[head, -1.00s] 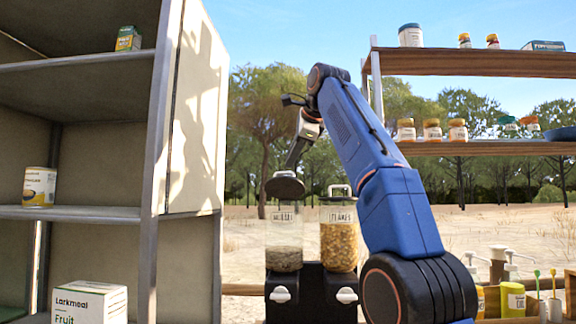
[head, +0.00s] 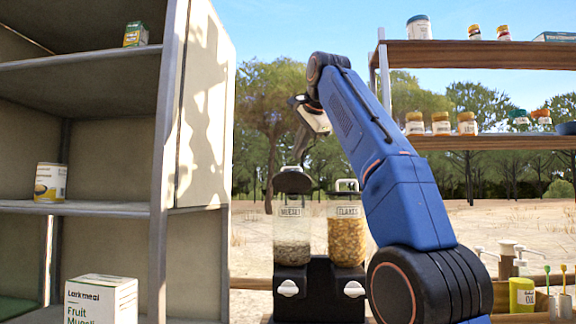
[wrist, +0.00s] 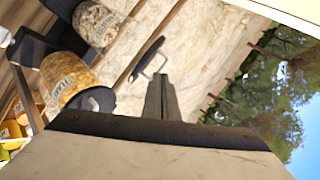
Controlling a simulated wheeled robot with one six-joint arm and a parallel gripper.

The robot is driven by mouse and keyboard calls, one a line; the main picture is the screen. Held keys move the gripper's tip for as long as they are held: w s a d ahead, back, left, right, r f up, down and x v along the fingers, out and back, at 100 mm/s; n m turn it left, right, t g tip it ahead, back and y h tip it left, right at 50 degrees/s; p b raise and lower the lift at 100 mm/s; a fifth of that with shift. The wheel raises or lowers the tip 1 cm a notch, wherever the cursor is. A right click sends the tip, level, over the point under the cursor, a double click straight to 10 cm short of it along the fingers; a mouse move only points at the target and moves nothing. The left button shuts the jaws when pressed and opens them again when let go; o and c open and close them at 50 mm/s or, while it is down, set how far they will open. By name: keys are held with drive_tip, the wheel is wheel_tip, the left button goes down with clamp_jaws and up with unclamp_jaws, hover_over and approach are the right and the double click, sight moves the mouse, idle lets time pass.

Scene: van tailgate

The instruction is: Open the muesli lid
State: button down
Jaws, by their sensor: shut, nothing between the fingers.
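The muesli dispenser (head: 292,238) is a clear labelled container on a black stand, left of the flakes dispenser. Its dark lid (head: 293,182) is tilted up, with its underside towards the head camera. In the wrist view this lid (wrist: 149,58) shows nearly edge-on, clear of the muesli container's mouth (wrist: 95,22), with its pale handle towards my fingers. My gripper (head: 298,160) is shut and empty, just above and behind the lid. In the wrist view the fingertips (wrist: 162,80) are close to the handle; I cannot tell if they touch it.
The flakes dispenser (head: 346,238) stands close on the right, its pale-handled lid closed. A tall shelf unit (head: 150,120) is on the left. Wooden shelves with jars (head: 480,145) are at the right. Bottles and a yellow container (head: 522,294) stand at lower right.

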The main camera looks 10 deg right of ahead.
sight(292, 179)
drive_tip(key=s+a+f+m+t+h, duration=0.1)
drive_tip(key=s+a+m+t+h, duration=0.15)
drive_tip(key=m, duration=1.05)
drive_tip(key=s+a+f+m+t+h, duration=0.1)
drive_tip(key=s+a+m+h, duration=0.2)
drive_tip(key=m, duration=1.1)
drive_tip(key=shift+n+g, duration=0.25)
drive_tip(key=shift+n, duration=0.05)
drive_tip(key=x, duration=0.9)
drive_tip(key=shift+w, duration=0.45)
drive_tip(key=shift+r, duration=0.1)
